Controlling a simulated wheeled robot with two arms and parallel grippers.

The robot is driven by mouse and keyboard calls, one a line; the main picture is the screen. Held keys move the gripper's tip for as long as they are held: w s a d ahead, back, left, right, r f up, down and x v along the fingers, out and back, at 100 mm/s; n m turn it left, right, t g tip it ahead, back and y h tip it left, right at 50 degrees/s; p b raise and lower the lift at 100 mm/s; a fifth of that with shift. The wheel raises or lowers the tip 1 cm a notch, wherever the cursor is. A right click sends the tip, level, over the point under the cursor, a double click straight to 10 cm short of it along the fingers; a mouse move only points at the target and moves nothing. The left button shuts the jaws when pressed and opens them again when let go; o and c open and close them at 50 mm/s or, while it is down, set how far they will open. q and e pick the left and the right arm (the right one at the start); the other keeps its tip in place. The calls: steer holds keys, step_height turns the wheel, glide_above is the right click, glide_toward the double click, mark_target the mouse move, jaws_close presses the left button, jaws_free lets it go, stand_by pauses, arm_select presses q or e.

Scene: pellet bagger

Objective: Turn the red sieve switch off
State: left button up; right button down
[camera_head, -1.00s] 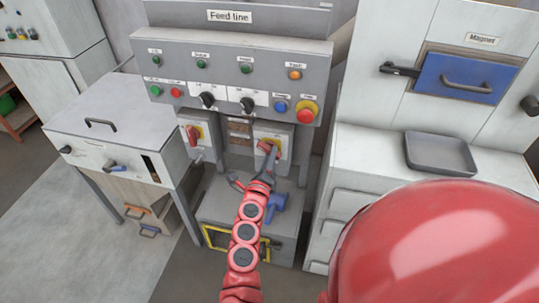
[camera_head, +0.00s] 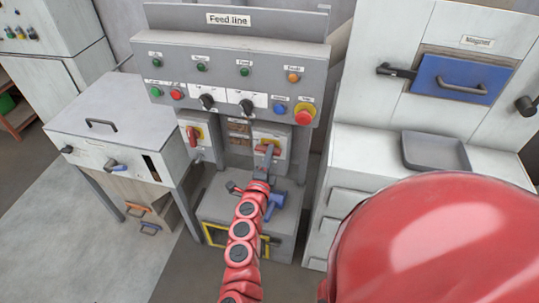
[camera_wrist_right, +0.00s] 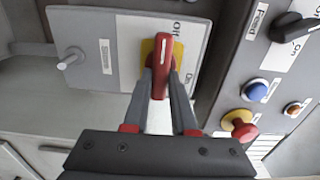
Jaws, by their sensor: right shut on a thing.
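A red rotary handle (camera_head: 262,150) on a yellow plate sits on the right switch box under the Feed line panel. The handle lies roughly level in the head view. My right gripper (camera_head: 267,159) is shut on this handle. In the wrist view the red handle (camera_wrist_right: 161,62) stands between the two fingers of my right gripper (camera_wrist_right: 162,78). A second red handle (camera_head: 193,136) on yellow is on the left switch box, with no gripper near it. My left gripper is not in view.
The Feed line panel (camera_head: 225,73) above carries lamps, buttons, black knobs and a red-yellow stop button (camera_head: 304,113). A blue handle (camera_head: 276,203) is below, close to my right arm. A grey tray (camera_head: 435,151) lies on the right cabinet.

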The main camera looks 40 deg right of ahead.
stand_by(0.3)
steer(key=c, duration=0.7)
jaws_free()
steer(key=shift+a, duration=0.15)
steer(key=shift+b+v, duration=1.35)
steer(key=shift+v, duration=7.3)
steer(key=shift+s, duration=0.1)
